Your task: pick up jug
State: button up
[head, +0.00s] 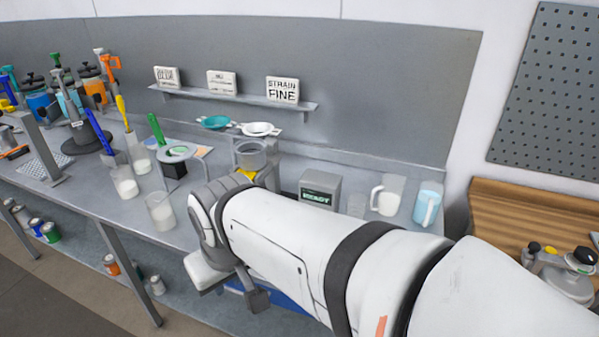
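Two jugs with handles stand upright on the right end of the grey bench. One is clear with white contents (388,195), its handle to the left. The other holds light blue contents (428,204), with a white handle facing the front. I cannot tell which one the task means. My arm reaches across the front of the bench from the lower right. My gripper (232,284) is at its far end, low by the bench's front edge and well left of both jugs. Its fingers are partly hidden and their opening is unclear. It appears apart from the jugs.
A grey box reading READY (320,190) stands left of the jugs. Several clear beakers, one nearest the gripper (161,211), stand on the left. Behind are a label shelf (235,96) and strainers (257,129). A wooden bench (535,215) adjoins at right.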

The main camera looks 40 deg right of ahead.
aim_at(429, 196)
jog(key=z, duration=1.55)
jog(key=k, duration=1.3)
jog(key=z, duration=0.4)
jog(key=i, duration=1)
